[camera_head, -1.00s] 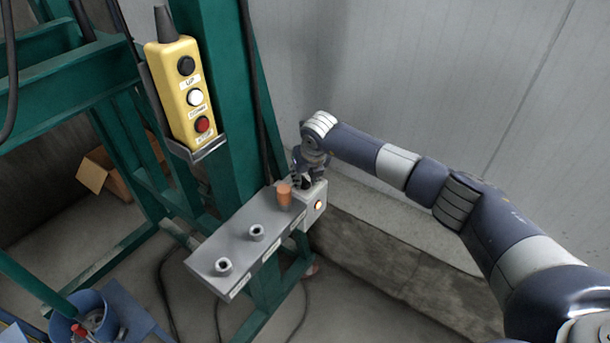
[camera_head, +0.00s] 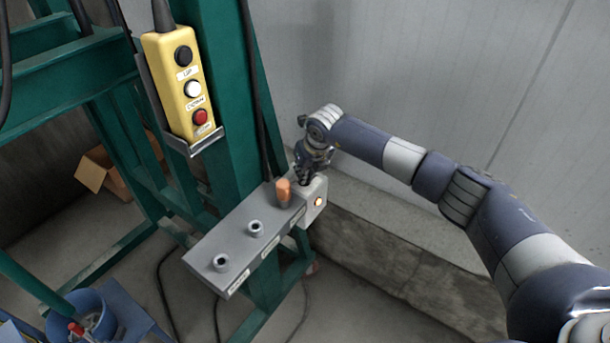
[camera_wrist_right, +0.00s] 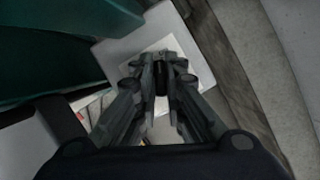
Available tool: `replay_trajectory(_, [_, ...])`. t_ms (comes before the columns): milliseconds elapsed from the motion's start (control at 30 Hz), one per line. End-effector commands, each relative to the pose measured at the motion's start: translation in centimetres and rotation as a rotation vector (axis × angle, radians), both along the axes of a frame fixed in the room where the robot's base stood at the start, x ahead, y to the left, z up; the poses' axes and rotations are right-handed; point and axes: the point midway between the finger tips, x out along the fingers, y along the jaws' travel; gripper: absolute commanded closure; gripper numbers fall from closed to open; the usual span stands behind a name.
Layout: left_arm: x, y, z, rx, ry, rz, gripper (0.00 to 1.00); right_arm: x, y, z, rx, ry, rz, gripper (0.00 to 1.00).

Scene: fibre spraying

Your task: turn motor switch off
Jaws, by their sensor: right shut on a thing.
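A grey control box (camera_head: 232,240) is fixed to the green frame. In the right wrist view my right gripper (camera_wrist_right: 161,72) is shut on a small dark switch knob (camera_wrist_right: 161,82), which stands on a pale plate (camera_wrist_right: 200,68). The fingers hide most of the knob and any marking of its position. A small light (camera_head: 318,202) glows on the box's end face. My left gripper is not in view.
A yellow pendant (camera_head: 180,85) with black, white and red buttons hangs on the green post (camera_head: 228,120) to the left. A concrete ledge (camera_head: 390,255) and wall are to the right.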

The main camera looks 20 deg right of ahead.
Motion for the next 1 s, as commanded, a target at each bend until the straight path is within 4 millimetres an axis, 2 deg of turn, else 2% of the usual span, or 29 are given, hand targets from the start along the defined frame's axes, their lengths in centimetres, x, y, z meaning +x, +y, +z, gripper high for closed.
replay_trajectory(33, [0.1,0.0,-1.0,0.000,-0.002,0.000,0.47,-0.2,-0.1,-0.8,-0.002,0.006,0.032,1.00])
replay_trajectory(500, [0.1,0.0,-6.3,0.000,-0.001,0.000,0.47,-0.1,-0.2,-1.0,-0.001,0.009,0.465,1.00])
replay_trajectory(1000, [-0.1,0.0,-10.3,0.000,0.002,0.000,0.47,-0.1,-0.2,-0.9,0.000,0.014,0.901,1.00])
